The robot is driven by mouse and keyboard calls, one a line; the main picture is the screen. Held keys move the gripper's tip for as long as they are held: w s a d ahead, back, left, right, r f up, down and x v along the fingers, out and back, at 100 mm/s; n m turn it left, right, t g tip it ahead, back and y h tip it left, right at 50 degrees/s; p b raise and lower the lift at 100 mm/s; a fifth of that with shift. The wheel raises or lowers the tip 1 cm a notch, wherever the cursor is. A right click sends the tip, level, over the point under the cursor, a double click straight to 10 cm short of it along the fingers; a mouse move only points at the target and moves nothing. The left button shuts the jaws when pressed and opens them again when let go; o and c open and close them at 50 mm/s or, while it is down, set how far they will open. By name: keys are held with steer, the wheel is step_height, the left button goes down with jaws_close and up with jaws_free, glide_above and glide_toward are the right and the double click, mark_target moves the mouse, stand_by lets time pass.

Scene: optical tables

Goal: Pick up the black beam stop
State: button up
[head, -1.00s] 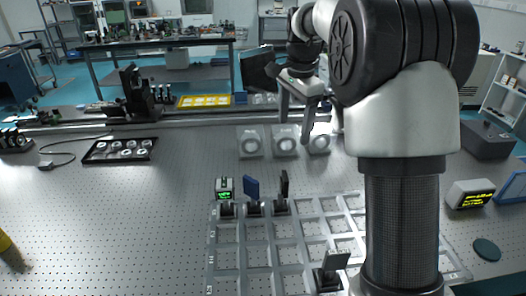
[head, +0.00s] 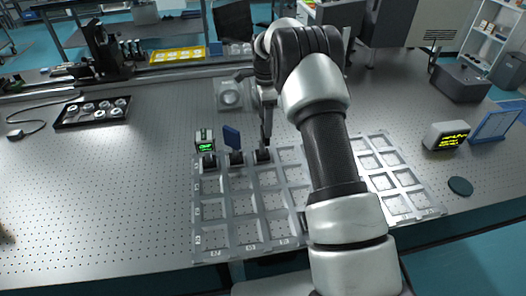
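The black beam stop stands upright at the back edge of the grey compartment tray (head: 222,249), third from the left in its row. Its round dark base (head: 263,156) shows, while its upper part is hidden by or merges with my gripper (head: 266,138). My gripper points down right at the beam stop. The fingers are seen edge-on, so I cannot tell whether they are open or shut on it.
Left of the beam stop stand a blue plate on a mount (head: 233,139) and a small device with a green display (head: 205,141). A yellow-display box (head: 446,135) and a dark disc (head: 460,186) lie to the right. My arm hides the tray's middle.

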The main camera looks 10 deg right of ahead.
mark_target(263, 141)
steer(key=shift+a+f+p, duration=0.15)
steer(key=shift+a+f, duration=0.05)
steer(key=shift+f, duration=1.5)
steer(key=shift+a+f+p, duration=0.15)
steer(key=shift+a+f, duration=0.05)
steer(key=shift+f, duration=1.5)
steer(key=shift+w, duration=0.1)
jaws_close()
